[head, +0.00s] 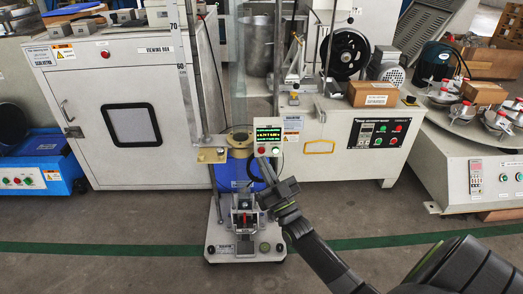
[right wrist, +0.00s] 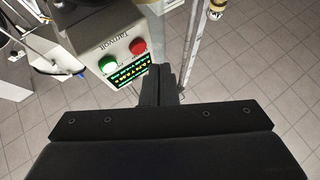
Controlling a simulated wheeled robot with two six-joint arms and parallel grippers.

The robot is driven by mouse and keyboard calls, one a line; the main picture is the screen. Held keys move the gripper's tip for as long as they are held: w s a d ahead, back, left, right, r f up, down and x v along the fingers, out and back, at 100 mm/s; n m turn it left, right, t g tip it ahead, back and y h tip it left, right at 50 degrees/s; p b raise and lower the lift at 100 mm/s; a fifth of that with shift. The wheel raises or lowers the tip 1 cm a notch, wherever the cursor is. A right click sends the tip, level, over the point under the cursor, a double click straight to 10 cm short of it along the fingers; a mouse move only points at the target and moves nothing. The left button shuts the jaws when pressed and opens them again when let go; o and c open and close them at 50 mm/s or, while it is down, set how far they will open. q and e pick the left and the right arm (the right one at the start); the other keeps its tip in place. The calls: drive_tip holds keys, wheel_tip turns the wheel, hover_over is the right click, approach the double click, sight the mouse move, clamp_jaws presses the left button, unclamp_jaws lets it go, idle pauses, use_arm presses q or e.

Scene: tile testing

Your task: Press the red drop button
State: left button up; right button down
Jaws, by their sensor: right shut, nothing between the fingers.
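The red drop button (head: 262,150) is a small round red button on the front of a pale control box (head: 281,130). In the right wrist view the red button (right wrist: 138,47) sits on the box beside a lit pale-green button (right wrist: 108,64) and a display with green text (right wrist: 131,70). My right gripper (head: 263,163) is shut and empty, just below the box in the head view. In the right wrist view its fingertips (right wrist: 160,72) are beside the display, a little off the red button. I cannot tell whether they touch the box. My left gripper is not in view.
The box is mounted at a tall drop tester with a clear tube (head: 237,60) and a base (head: 245,240). A white viewing box (head: 90,130) stands to the left. A machine with a black wheel (head: 344,52) stands behind to the right. The floor in front is clear.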

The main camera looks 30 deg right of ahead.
drive_tip(key=shift+s+a+p, duration=0.3)
drive_tip(key=shift+s+a, duration=0.25)
drive_tip(key=shift+s, duration=0.35)
drive_tip(key=shift+s+a+p, duration=0.3)
drive_tip(key=shift+s+a, duration=0.2)
drive_tip(key=shift+s, duration=0.35)
drive_tip(key=shift+r, duration=0.1)
